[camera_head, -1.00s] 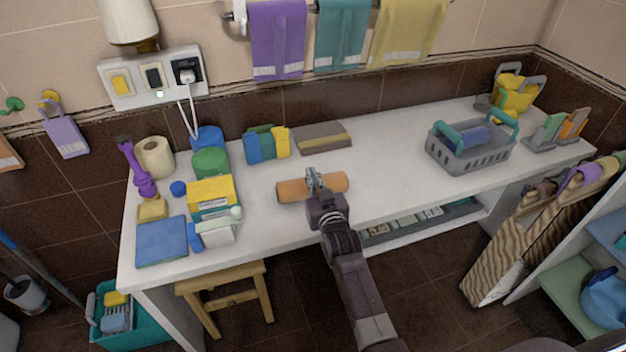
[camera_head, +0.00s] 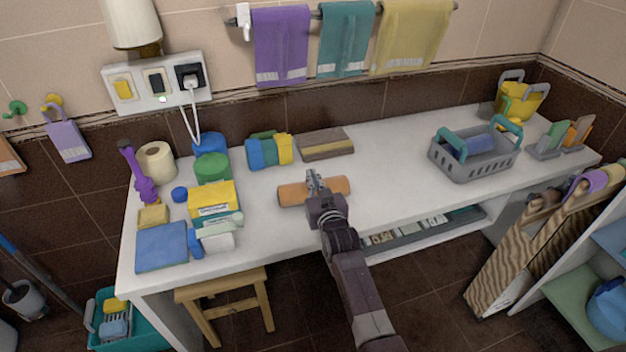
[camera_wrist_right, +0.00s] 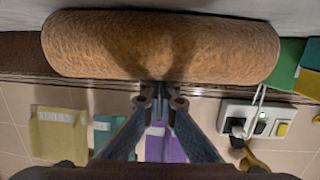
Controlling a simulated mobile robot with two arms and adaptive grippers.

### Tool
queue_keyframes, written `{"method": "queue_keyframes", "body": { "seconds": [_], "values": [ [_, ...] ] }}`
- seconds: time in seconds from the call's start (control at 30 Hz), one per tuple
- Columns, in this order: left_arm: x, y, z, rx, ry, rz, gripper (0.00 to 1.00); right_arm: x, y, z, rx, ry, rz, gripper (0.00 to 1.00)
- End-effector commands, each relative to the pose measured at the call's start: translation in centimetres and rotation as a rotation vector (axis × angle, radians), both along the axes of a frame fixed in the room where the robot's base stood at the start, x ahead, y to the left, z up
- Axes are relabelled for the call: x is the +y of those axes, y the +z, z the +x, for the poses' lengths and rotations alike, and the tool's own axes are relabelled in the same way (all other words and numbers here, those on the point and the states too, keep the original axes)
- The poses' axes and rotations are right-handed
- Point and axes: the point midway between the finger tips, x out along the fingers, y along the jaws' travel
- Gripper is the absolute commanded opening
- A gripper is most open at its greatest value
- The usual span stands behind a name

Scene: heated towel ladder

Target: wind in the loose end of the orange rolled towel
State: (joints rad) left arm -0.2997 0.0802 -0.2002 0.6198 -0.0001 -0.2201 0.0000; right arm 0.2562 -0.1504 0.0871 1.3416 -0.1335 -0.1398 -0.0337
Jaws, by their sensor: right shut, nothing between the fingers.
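The orange rolled towel (camera_head: 292,194) lies lengthwise on the white counter, left of the middle. In the right wrist view, which is upside down, the roll (camera_wrist_right: 160,45) spans most of the top of the picture. I cannot make out its loose end. My right gripper (camera_head: 313,180) reaches in from the front and is over the middle of the roll, hiding part of it. In the right wrist view the fingertips (camera_wrist_right: 160,90) are together, with nothing between them, right at the roll; whether they touch it I cannot tell. My left gripper is not in view.
A grey basket with teal handles (camera_head: 475,160) stands to the right on the counter. A yellow box (camera_head: 212,198) and a green tub (camera_head: 212,167) stand left of the roll. A folded brown towel (camera_head: 325,143) lies behind it. The counter between roll and basket is clear.

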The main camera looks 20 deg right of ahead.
Motion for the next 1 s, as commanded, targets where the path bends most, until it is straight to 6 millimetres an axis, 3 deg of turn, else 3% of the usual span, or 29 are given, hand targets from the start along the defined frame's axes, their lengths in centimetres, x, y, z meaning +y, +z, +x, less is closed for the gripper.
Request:
{"method": "queue_keyframes", "body": {
  "seconds": [0.2,0.53,1.0],
  "values": [
    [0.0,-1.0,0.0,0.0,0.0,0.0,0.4,-0.1,-0.3,1.3,0.003,0.0,0.0,0.0],
    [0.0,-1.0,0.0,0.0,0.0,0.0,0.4,-0.1,-0.2,1.5,0.003,0.0,0.0,0.0],
    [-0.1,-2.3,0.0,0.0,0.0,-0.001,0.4,-0.2,-0.2,3.4,0.002,0.0,0.0,0.0]
  ]
}}
